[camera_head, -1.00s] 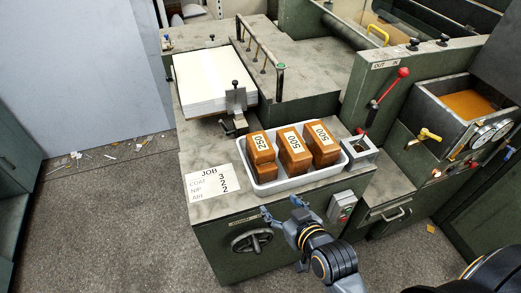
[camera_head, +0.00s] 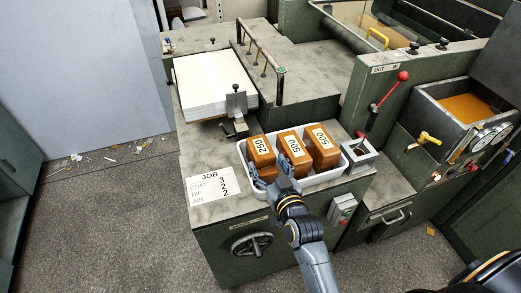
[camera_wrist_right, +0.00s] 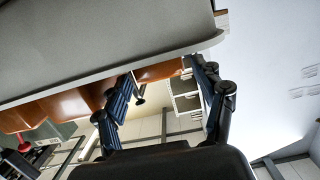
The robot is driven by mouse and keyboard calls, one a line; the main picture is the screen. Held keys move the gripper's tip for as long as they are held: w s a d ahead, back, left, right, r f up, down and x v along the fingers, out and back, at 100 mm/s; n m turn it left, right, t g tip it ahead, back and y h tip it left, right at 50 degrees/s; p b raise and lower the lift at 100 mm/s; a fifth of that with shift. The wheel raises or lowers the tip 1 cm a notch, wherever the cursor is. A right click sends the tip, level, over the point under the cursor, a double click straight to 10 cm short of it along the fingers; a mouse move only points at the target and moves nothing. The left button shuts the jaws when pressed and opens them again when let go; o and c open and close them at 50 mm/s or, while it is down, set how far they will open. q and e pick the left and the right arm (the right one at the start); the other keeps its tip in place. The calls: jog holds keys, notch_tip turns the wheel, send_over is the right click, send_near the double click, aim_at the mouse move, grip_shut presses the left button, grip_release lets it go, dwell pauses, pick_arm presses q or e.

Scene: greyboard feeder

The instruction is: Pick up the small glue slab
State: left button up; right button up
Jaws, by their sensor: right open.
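The small glue slab (camera_head: 261,147), amber-brown with a "250" label, stands at the left end of the white tray (camera_head: 321,182). Two larger slabs marked "500", a middle one (camera_head: 290,144) and a right one (camera_head: 322,143), stand beside it. My right gripper (camera_head: 268,171) is open at the tray's front edge, just in front of the small slab, with its fingers spread. In the right wrist view, amber slab surface (camera_wrist_right: 160,71) shows beyond and between the open fingers (camera_wrist_right: 165,88), partly hidden by the tray wall. I cannot tell whether a finger touches it. My left gripper is out of view.
A job card (camera_head: 212,184) lies left of the tray. A paper stack (camera_head: 212,83) and a metal clamp (camera_head: 236,102) are behind it. A square metal holder (camera_head: 359,157) and a red-knobbed lever (camera_head: 403,76) stand to the right.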

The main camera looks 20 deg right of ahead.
aim_at(262, 159)
jog(key=w, duration=0.5)
jog(key=shift+w+f+p, duration=0.3)
jog(key=shift+f, duration=0.1)
jog(key=shift+s, duration=0.1)
jog(key=shift+c, duration=0.2)
jog(key=c, duration=1.1)
jog(key=shift+r, duration=0.1)
jog(key=shift+r, duration=0.15)
